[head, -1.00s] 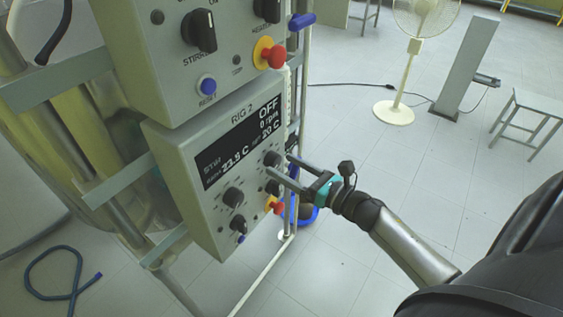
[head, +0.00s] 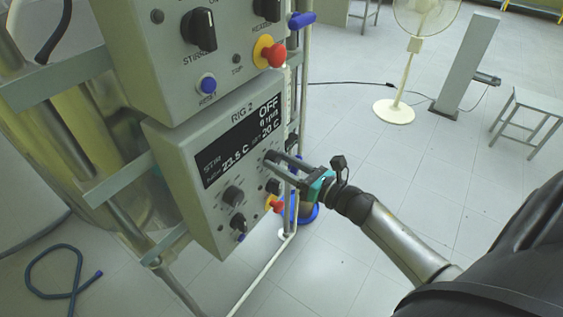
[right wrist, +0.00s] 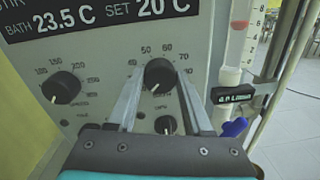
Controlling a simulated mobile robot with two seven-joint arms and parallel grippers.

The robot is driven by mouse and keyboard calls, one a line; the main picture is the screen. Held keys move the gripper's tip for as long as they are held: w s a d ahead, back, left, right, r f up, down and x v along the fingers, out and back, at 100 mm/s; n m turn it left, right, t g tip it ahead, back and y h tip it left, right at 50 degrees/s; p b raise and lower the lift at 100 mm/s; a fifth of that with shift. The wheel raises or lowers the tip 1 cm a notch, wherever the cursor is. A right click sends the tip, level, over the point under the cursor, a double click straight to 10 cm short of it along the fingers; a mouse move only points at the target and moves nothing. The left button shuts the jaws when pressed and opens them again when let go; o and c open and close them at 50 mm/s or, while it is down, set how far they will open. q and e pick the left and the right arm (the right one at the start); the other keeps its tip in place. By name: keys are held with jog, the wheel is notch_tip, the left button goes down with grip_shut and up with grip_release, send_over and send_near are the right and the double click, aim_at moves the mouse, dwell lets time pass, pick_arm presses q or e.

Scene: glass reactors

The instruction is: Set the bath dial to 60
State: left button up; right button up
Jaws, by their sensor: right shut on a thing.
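The RIG 2 control box (head: 215,215) has a dark display (head: 240,143) reading OFF, bath 23.5 C and set 20 C. The bath dial is the black knob (right wrist: 159,74) ringed by numbers such as 50, 60 and 70 in the right wrist view. My right gripper (head: 272,157) reaches it from the right in the head view. Its two fingers are shut on the knob, one on each side. The fingers partly hide the scale, and I cannot tell the exact pointer setting. My left gripper is not in view.
Other black knobs (head: 232,195) and a red stop button (head: 275,204) sit close by on the same box. An upper box (head: 165,75) with another red button (head: 273,55) is above. A pale upright pipe (head: 303,100) runs along the right side. Open floor lies to the right.

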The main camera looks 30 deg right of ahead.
grip_shut()
